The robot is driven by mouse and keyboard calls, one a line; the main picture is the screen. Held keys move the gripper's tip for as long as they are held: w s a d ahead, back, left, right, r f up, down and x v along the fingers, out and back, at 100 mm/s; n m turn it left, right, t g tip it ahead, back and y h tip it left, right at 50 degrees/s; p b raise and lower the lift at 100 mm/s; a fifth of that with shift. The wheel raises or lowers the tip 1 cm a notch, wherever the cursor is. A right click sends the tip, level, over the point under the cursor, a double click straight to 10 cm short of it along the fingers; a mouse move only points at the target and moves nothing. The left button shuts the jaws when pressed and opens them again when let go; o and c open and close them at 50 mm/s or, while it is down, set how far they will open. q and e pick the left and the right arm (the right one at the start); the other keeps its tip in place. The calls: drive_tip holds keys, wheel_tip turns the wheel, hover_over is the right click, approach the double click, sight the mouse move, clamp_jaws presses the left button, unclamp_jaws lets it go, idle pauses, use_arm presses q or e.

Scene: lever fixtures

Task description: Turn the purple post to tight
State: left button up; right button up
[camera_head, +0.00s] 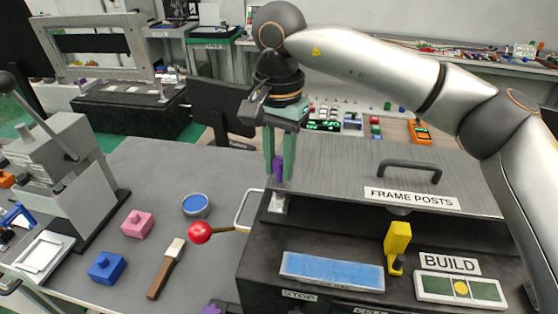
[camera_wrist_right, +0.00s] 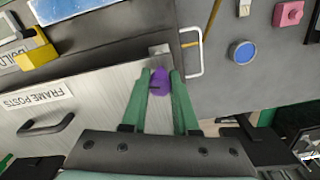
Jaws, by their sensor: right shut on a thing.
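The purple post (camera_head: 279,170) stands at the left end of the black fixture, above a small metal bracket (camera_head: 278,203). My right gripper (camera_head: 279,176) comes down on it from above with its green fingers on either side, shut on the post. In the right wrist view the purple post (camera_wrist_right: 159,82) sits between the two green fingertips of the right gripper (camera_wrist_right: 160,76). The fingers hide part of the post in the head view. My left gripper is not in view.
A grey panel labelled FRAME POSTS (camera_head: 411,198) with a dark handle (camera_head: 410,168) lies right of the post. A red-knobbed lever (camera_head: 200,232) sticks out left. A yellow lever (camera_head: 397,242), blue tin (camera_head: 196,206), pink block (camera_head: 138,224), blue block (camera_head: 107,268) and brush (camera_head: 165,270) are nearby.

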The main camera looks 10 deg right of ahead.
drive_tip(key=shift+m, duration=0.4)
clamp_jaws()
drive_tip(key=m, duration=0.6)
drive_tip(key=shift+m+b, duration=0.3)
drive_tip(key=shift+b, duration=0.05)
drive_tip(key=m, duration=0.3)
drive_tip(key=shift+m+b, duration=0.35)
drive_tip(key=shift+m, duration=1.75)
drive_tip(key=o, duration=0.9)
unclamp_jaws()
